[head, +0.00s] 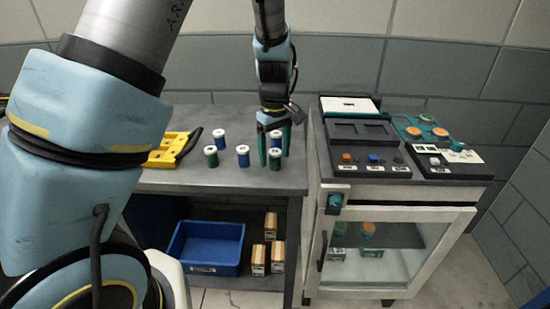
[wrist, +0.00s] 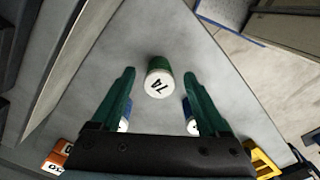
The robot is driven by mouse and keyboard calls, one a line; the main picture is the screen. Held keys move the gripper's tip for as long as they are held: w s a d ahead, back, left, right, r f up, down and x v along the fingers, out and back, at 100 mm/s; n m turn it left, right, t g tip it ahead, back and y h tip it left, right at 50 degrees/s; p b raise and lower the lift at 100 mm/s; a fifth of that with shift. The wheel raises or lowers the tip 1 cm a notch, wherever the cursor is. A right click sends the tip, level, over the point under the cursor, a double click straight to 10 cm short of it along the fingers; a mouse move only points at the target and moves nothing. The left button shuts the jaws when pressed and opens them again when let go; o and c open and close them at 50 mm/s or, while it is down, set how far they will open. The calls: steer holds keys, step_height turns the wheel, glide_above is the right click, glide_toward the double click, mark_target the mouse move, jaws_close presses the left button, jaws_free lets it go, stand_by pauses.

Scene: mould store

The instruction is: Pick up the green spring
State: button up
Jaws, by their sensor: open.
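The green spring (wrist: 161,65), a short cylinder with a white cap marked 74, stands upright on the bench. In the wrist view it appears between the fingertips of my gripper (wrist: 159,74), with a gap on each side. In the head view my gripper (head: 275,150) points down with its two green fingers apart, low over the bench's right part. The green spring (head: 275,161) shows between them, partly hidden. Another green cylinder (head: 211,159) stands further left. No contact is visible.
Blue cylinders with white caps (head: 219,138) (head: 243,158) stand left of my gripper, and another (head: 276,138) behind it. A yellow holder (head: 168,150) lies further left. A blue bin (head: 205,247) and small boxes sit below. A cabinet with devices (head: 400,190) stands right.

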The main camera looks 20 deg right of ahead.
steer(key=shift+c, duration=0.2)
jaws_close()
stand_by(0.4)
